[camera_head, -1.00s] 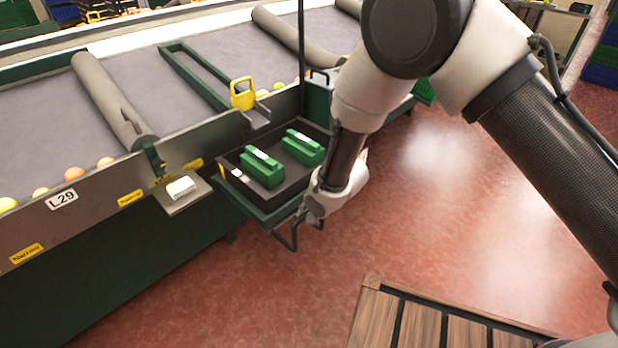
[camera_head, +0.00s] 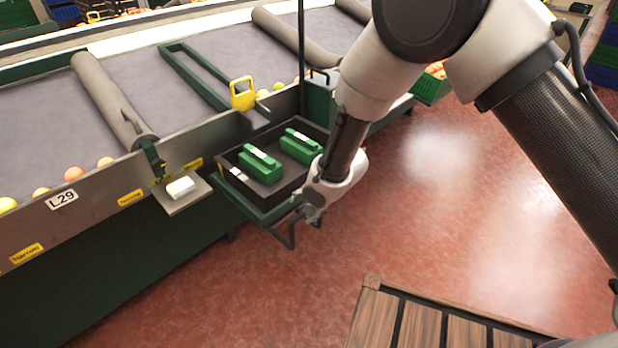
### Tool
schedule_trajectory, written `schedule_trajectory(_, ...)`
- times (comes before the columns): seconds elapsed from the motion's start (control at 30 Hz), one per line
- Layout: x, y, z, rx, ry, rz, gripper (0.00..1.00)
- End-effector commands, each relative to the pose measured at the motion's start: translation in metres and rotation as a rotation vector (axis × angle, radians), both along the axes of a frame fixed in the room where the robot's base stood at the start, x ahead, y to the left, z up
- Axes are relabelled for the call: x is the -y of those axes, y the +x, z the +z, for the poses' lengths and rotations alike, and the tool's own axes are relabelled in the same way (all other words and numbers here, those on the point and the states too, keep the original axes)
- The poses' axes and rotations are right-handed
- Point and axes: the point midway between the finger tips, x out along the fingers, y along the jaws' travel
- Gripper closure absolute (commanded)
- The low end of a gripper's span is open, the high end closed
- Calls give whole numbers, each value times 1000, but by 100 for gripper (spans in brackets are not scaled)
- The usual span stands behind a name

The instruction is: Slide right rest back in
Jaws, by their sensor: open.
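The right rest (camera_head: 262,217) looks like a dark tray with a green front edge, standing out from the side of the sorting line. Two green blocks with pale tops, a left one (camera_head: 261,168) and a right one (camera_head: 300,147), sit in it. A dark bar handle (camera_head: 290,236) sticks out from its front. My gripper (camera_head: 312,214) is open at the right end of this handle, beside the tray's front right corner. Its fingers are small and partly hidden, so I cannot tell whether they touch the handle. My wrist hides the tray's right side.
A small grey plate (camera_head: 182,195) with a white item juts out left of the tray. A yellow padlock-shaped piece (camera_head: 242,94) stands on the line's edge behind. A slatted wooden surface (camera_head: 420,325) is at the bottom right. Red floor (camera_head: 440,200) is open to the right.

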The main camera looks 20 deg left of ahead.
Motion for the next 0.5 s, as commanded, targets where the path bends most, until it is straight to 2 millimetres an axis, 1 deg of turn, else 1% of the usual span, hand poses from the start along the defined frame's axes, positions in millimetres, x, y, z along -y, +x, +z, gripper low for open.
schedule_trajectory(0.1,-1,0,12,1,3,-1,46)
schedule_trajectory(0.3,0,0,29,0,1,-1,46)
schedule_trajectory(0.5,0,0,42,0,1,-1,46)
